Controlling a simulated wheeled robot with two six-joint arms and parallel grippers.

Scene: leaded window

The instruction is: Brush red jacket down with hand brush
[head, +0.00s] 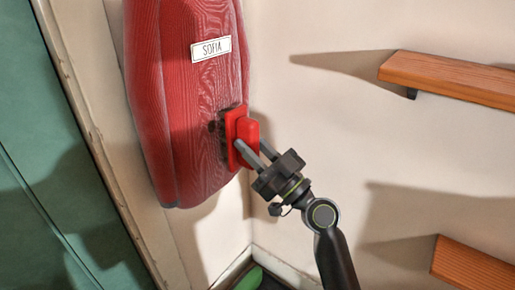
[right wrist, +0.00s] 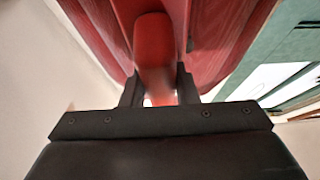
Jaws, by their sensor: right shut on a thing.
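The red jacket (head: 185,120) hangs against the wall at the upper left in the head view, with a white "SOFIA" label (head: 211,48) on it. It also fills the top of the right wrist view (right wrist: 225,40). My right gripper (head: 250,152) is shut on the red hand brush (head: 243,132), at the jacket's lower right. The brush's dark bristle side faces the jacket and seems to touch it; the exact contact is hidden. In the right wrist view the brush handle (right wrist: 153,50) lies between the fingers. My left gripper is not in view.
Two wooden shelves jut from the wall at right, one upper (head: 450,78) and one lower (head: 470,264). A green door or panel (head: 40,150) stands at left. A small green thing (head: 249,279) lies low in the corner. The wall between jacket and shelves is bare.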

